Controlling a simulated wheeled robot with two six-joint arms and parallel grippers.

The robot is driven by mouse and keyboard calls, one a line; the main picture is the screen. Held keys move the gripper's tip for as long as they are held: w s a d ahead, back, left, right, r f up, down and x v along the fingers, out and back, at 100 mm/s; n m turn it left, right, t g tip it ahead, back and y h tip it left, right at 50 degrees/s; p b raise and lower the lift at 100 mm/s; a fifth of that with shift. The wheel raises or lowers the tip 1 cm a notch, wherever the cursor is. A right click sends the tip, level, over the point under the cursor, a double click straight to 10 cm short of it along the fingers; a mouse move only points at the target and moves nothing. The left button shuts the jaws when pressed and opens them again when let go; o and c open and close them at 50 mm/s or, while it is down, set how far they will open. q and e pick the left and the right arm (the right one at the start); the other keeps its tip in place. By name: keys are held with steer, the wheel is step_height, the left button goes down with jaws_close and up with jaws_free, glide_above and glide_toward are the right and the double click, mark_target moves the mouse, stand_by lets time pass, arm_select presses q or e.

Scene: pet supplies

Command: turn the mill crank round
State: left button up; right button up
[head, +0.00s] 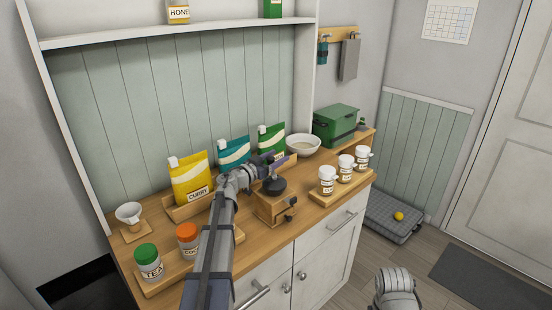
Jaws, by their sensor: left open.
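The mill (275,206) is a small wooden box with a dark domed top, standing on the wooden counter near its front edge. A dark knob shows low on its front. I cannot make out the crank clearly; my gripper and wrist cover the area over the mill's top. My left arm reaches up from the bottom of the head view. My left gripper (277,164) is just above and behind the dark top, pointing right, and is open. I cannot tell whether it touches the crank.
Yellow, teal and green pouches (191,179) stand behind the mill, with a white bowl (303,145) and green box (337,124) to the right. White labelled cups (327,180) stand on a board at right. Lidded jars (148,262) and a white funnel-shaped cup (130,214) are at left.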

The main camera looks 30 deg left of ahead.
mark_target(268, 162)
arm_select(q)
steer(key=v, duration=0.7)
steer(key=shift+s+a, duration=0.15)
steer(key=shift+s, duration=0.25)
